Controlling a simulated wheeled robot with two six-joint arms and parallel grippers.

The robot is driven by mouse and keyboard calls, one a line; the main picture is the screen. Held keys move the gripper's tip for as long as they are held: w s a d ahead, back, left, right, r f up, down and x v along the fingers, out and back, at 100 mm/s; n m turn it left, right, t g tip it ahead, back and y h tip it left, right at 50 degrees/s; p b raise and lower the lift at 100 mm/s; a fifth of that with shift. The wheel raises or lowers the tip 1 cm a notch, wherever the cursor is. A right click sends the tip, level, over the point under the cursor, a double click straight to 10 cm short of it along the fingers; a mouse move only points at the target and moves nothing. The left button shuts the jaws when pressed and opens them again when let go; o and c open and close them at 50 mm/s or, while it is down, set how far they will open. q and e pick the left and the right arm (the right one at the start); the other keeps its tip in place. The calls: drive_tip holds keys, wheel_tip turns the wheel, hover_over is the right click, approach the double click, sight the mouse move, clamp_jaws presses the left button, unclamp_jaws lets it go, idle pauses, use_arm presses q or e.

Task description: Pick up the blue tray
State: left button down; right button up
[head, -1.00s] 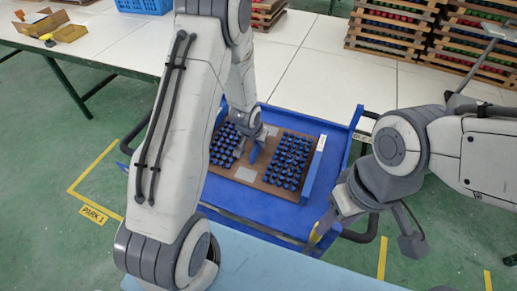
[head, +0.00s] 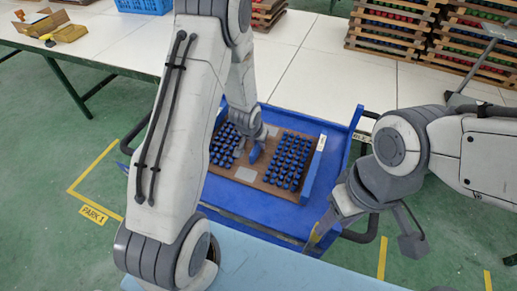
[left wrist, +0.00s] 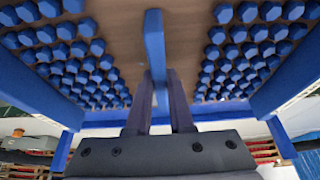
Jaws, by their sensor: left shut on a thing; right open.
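The blue tray (head: 266,187) is a brown board with rows of blue knobs in two blocks and a blue upright handle (head: 255,152) between them. It lies in the blue cart (head: 245,222). My left gripper (head: 258,143) reaches down over its middle and is shut on the handle. In the left wrist view the handle (left wrist: 154,45) stands between the fingers of my left gripper (left wrist: 160,82), with knobs on both sides. My arm hides part of the tray's left side. My right gripper (head: 314,237) is open and empty by the cart's near right corner.
A white table (head: 330,60) stands behind the cart. It carries a blue crate (head: 145,5), cardboard boxes (head: 55,28) and stacked wooden trays (head: 392,30). A light blue surface (head: 270,268) lies in front. Green floor is open at left and right.

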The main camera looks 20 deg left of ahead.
use_arm(q)
drive_tip(key=shift+r, duration=0.1)
idle(0.3)
drive_tip(key=shift+w+r, duration=0.1)
drive_tip(key=shift+r, duration=0.2)
wheel_tip(320, 180, up, 9)
drive_tip(key=p, duration=0.5)
drive_tip(key=shift+r, duration=0.2)
wheel_tip(320, 180, up, 9)
drive_tip(key=p, duration=0.9)
drive_tip(key=shift+p, duration=0.4)
